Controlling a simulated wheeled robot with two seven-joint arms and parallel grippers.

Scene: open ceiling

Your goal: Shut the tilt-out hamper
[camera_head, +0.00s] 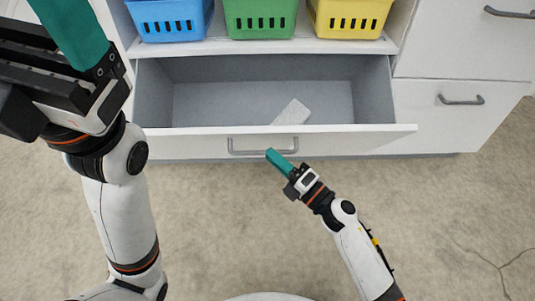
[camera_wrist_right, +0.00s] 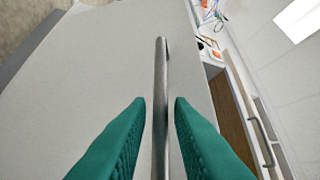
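The tilt-out hamper stands open below the shelf; the top edge of its white front (camera_head: 370,128) leans out, showing the grey inside. A white object (camera_head: 292,112) lies in it. The hamper's bar handle (camera_head: 262,146) is on the front and also shows in the right wrist view (camera_wrist_right: 160,90). My right gripper (camera_head: 279,160) is at the handle, and in the wrist view its teal fingers are apart with the bar showing between them. I cannot tell whether they touch it. My left gripper (camera_head: 72,35) is raised at the upper left, away from the hamper; its finger gap is hidden.
Blue (camera_head: 170,18), green (camera_head: 260,18) and yellow (camera_head: 350,18) baskets stand on the shelf above the hamper. White closed fronts with handles (camera_head: 462,100) are at the right. The carpet (camera_head: 220,220) before the hamper is clear except for my arms.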

